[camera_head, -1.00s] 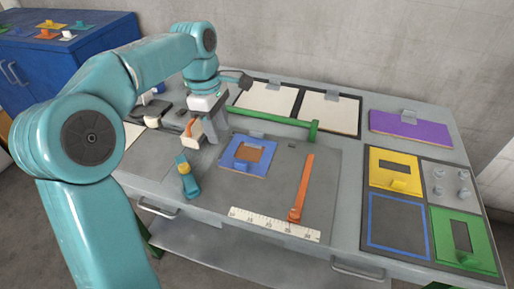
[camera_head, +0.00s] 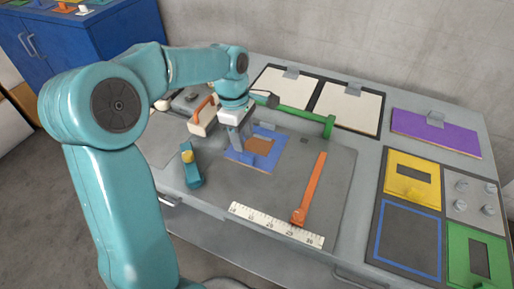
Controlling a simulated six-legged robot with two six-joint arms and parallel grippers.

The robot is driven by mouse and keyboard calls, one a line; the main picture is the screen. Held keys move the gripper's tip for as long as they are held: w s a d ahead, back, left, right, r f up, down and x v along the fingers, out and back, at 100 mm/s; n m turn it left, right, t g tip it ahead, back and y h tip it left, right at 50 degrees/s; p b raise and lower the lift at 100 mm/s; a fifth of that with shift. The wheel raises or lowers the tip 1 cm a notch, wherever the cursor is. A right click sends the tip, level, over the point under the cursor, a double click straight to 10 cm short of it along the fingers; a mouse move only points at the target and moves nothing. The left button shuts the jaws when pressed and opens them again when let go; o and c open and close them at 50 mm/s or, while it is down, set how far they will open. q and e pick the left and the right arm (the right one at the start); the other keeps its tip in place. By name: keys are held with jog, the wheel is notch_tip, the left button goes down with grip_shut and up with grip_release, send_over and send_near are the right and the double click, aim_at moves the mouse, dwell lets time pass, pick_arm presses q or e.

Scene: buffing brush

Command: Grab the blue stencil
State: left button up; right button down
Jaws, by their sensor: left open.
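The blue stencil (camera_head: 264,163) lies flat on the dark grey mat of the workbench, with a brown patch showing in its window and a small raised blue tab. My left gripper (camera_head: 240,147) is open and points down over the left part of the stencil. It hides the stencil's far left part. I cannot tell whether its fingertips touch the stencil. My right gripper is not in view.
An orange bar (camera_head: 310,190) lies right of the stencil and a white ruler (camera_head: 275,226) in front. A teal tool with a yellow knob (camera_head: 190,168) and a brush with an orange handle (camera_head: 203,121) are to the left. A green bar (camera_head: 305,120) is behind.

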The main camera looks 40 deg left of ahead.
aim_at(247, 155)
pick_arm(q)
jog(key=shift+s+f, duration=0.2)
jog(key=shift+f, duration=0.4)
jog(key=f, duration=0.3)
jog(key=d+f, duration=0.1)
jog(key=shift+w+f, duration=0.2)
jog(key=shift+f, duration=0.2)
grip_shut()
